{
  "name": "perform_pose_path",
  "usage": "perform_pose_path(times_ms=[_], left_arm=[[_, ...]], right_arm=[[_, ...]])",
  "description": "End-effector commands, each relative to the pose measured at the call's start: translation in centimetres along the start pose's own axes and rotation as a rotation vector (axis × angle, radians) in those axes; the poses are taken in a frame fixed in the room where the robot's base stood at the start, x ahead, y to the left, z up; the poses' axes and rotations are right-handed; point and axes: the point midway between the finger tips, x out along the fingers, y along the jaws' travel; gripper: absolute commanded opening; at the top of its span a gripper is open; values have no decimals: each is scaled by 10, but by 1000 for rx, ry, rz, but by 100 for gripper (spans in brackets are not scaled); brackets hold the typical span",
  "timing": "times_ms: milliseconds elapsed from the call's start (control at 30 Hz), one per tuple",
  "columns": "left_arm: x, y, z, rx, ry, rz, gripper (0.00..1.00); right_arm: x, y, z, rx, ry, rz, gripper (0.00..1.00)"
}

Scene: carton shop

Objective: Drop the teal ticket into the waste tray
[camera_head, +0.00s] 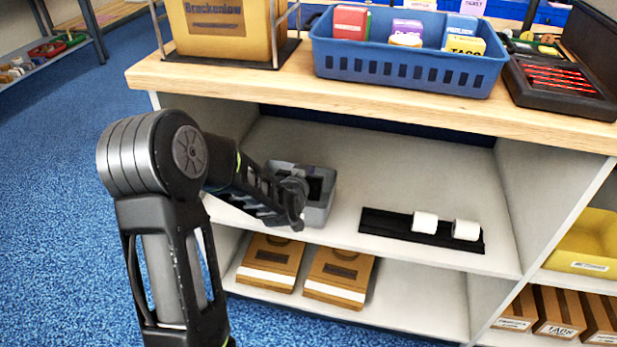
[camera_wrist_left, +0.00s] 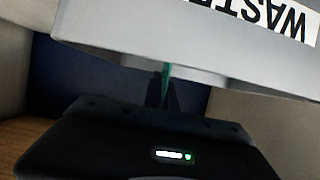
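The grey waste tray (camera_head: 322,208) stands on the middle shelf, partly hidden behind my left gripper in the head view. In the left wrist view its pale wall (camera_wrist_left: 120,25) fills the top, with an upside-down "WASTE" label. My left gripper (camera_head: 296,200) is at the tray in the head view. In the left wrist view its dark fingers (camera_wrist_left: 162,90) are close together on the teal ticket (camera_wrist_left: 166,71), which shows as a thin strip, nearly edge-on, beside the tray's edge. I cannot tell whether the ticket is inside the tray. My right gripper is not in view.
A black holder (camera_head: 400,228) with two white rolls lies right of the tray on the shelf. The wooden counter (camera_head: 250,80) overhangs above, with a blue basket (camera_head: 400,73) on it. Brown cartons (camera_head: 338,272) lie on the lower shelf. Bare shelf lies between tray and holder.

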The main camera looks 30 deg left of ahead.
Motion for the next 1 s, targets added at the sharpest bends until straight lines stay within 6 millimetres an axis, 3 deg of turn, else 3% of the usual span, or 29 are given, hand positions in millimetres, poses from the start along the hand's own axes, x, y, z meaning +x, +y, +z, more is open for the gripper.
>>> perform_pose_path(times_ms=[67, 933, 1000], left_arm=[[4, 0, 10, 1, -1, 0, 0], [9, 0, 20, 0, 1, 0, 0], [9, 0, 20, 0, 1, 0, 5]], right_arm=[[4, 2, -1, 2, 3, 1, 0], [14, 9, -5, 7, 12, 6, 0], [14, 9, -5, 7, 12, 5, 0]])
